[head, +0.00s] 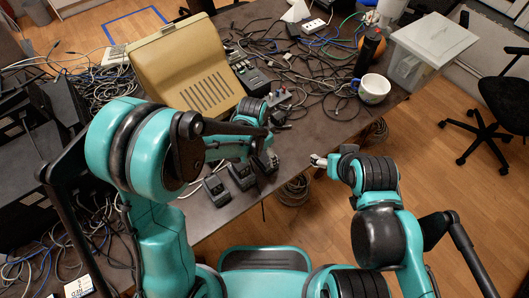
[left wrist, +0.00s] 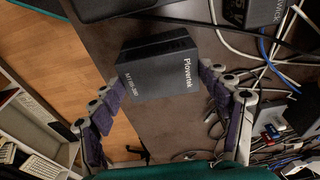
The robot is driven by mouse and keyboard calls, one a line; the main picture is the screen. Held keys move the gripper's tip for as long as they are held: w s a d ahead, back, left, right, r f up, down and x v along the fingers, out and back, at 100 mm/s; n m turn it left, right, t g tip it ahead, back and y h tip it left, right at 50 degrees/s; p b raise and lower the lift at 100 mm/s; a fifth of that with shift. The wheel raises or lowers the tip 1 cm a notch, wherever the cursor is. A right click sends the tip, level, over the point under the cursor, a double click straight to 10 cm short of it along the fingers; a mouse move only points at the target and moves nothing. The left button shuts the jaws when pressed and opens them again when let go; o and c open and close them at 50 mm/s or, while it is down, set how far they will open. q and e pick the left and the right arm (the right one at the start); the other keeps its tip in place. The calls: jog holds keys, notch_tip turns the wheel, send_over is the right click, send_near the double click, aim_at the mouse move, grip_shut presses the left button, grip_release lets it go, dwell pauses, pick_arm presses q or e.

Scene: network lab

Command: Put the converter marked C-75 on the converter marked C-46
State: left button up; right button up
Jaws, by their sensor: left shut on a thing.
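My left gripper (head: 266,166) is at the near edge of the table, shut on a small black converter. In the left wrist view, this held converter (left wrist: 158,66) sits between the fingers (left wrist: 162,88) and bears the word Plovertek; no C- mark is readable on it. Two more dark converters stand to its left along the near edge in the head view, one close by (head: 242,176) and one farther left (head: 216,190). Their marks are too small to read. My right gripper (head: 318,160) is off the table's near edge, away from the converters; its jaw opening is unclear.
A beige case (head: 185,70) stands behind the converters. Cables and small devices (head: 252,78) fill the back of the table. A white mug (head: 373,88) and a clear bin (head: 430,45) are at the right. Bare tabletop (head: 325,122) lies between the gripper and the mug.

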aim_at(260, 157)
pick_arm(q)
jog(key=shift+f, duration=0.2)
jog(key=o, duration=1.4)
notch_tip(260, 157, up, 12)
jog(key=s+a+p, duration=0.1)
jog(key=p, duration=0.3)
jog(key=s+a+r+n+t, duration=0.2)
jog(key=s+a+r+n, duration=0.1)
jog(key=a, duration=0.2)
jog(key=s+a+r+n+t+y, duration=0.1)
jog(key=s+a+r+n+t, duration=0.1)
jog(key=a, duration=0.4)
jog(key=s+a+r+n+t, duration=0.2)
jog(key=s+a+r+n, duration=0.2)
jog(key=s+a+n, duration=0.1)
jog(key=shift+s+a+r+n, duration=0.3)
jog(key=shift+s+a+n, duration=0.15)
jog(key=shift+s, duration=0.15)
